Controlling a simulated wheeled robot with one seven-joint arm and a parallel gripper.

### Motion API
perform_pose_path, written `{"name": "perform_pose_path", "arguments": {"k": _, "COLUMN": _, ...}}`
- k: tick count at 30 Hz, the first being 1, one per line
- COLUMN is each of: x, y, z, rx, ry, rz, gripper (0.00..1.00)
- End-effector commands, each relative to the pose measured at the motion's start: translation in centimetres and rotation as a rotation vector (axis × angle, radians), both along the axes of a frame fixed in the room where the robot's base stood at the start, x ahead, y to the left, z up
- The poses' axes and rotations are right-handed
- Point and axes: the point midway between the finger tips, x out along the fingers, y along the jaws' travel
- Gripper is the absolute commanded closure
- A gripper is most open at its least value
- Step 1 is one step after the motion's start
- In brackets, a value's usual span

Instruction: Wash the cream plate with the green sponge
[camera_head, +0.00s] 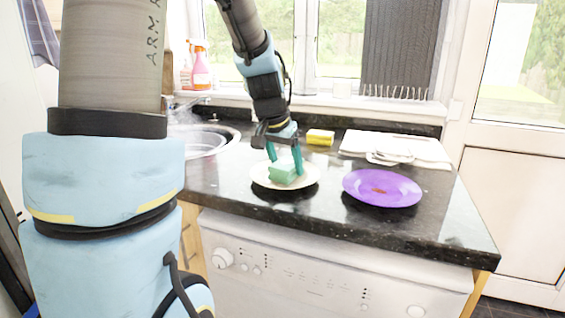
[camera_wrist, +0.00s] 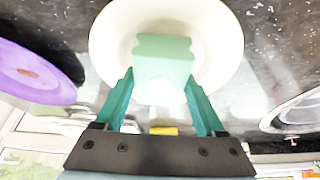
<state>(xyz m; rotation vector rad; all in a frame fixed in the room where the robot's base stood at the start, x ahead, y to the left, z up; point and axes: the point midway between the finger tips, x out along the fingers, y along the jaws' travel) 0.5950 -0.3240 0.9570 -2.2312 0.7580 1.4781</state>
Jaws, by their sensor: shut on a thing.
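The cream plate (camera_head: 258,178) lies on the dark granite worktop, and it also shows in the wrist view (camera_wrist: 225,50). The green sponge (camera_head: 284,172) is over the middle of the plate, and it shows as a pale green block in the wrist view (camera_wrist: 162,62). My gripper (camera_head: 285,163) points down over the plate, its two green fingers at either side of the sponge, shut on it. In the wrist view the fingers (camera_wrist: 161,85) flank the sponge. The sponge's underside is hidden, so I cannot tell whether it touches the plate.
A purple plate (camera_head: 400,188) with a reddish-brown mark lies to the right. A yellow sponge (camera_head: 320,137) and a white board or cloth (camera_head: 420,150) are behind. The metal sink (camera_head: 205,141) is at left. Spray bottles (camera_head: 201,70) stand by the window. The worktop's front edge is close.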

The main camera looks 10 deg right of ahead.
Motion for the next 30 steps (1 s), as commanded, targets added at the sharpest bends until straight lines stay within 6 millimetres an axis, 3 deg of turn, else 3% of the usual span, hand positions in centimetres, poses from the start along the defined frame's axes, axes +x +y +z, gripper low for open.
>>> {"name": "perform_pose_path", "arguments": {"k": 10, "x": 0.9, "y": 1.4, "z": -0.1, "rx": 0.002, "ry": 0.006, "rz": -0.001, "gripper": 0.73}}
{"name": "perform_pose_path", "arguments": {"k": 22, "x": -0.2, "y": 0.0, "z": 0.2, "rx": 0.001, "ry": 0.005, "rz": -0.002, "gripper": 0.73}}
{"name": "perform_pose_path", "arguments": {"k": 30, "x": 0.7, "y": 1.1, "z": -0.1, "rx": 0.001, "ry": 0.004, "rz": 0.001, "gripper": 0.73}}
